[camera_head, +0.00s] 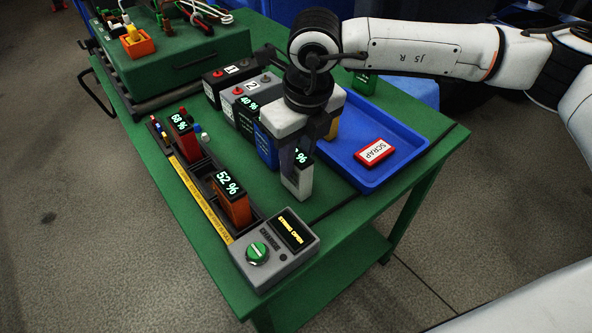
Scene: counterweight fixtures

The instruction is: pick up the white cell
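The white cell (298,183) stands upright on the green table, near the left edge of the blue tray. Its top display shows a % sign, and the digits are hidden behind a finger. My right gripper (305,150) points down from above, with its fingers at the cell's upper part. One finger covers part of the cell's top; whether the fingers press on it cannot be told. My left gripper is not in view.
Beside the white cell are a blue cell (265,146) and a dark 40 % cell (245,120). The blue tray (408,153) holds a red SCRAP block (375,152). A rack (201,190) holds 68 % and 52 % cells, with a control box (275,252) at its near end.

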